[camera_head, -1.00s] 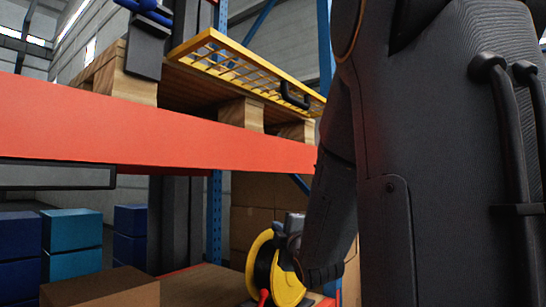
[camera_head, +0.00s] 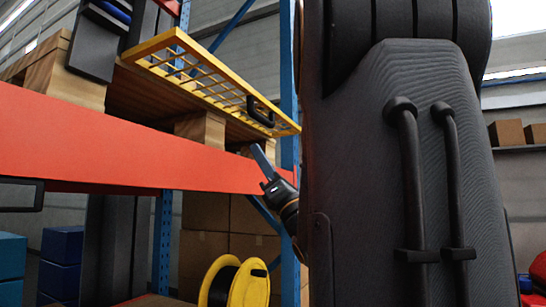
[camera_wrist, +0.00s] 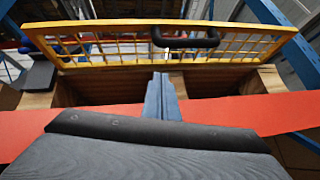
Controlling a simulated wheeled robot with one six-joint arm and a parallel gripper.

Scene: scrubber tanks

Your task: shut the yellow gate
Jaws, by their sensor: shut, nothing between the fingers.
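The yellow gate (camera_head: 205,78) is a mesh panel in a yellow frame at the edge of the upper rack level. A black handle (camera_head: 260,112) sits near its right end in the head view. In the wrist view the gate (camera_wrist: 105,48) spans the upper part of the picture, with the handle (camera_wrist: 185,40) near the top middle. My gripper (camera_head: 262,160) is shut and empty, below and a little right of the handle in the head view. In the wrist view my gripper's fingers (camera_wrist: 161,85) point at the gate, below the handle and apart from it.
An orange-red beam (camera_head: 120,145) runs across the rack below the gate. Wooden pallet blocks (camera_head: 200,130) stand behind it. A blue upright (camera_head: 289,90) is close right of my gripper. A yellow cable reel (camera_head: 248,285) and cardboard boxes (camera_head: 205,245) are below.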

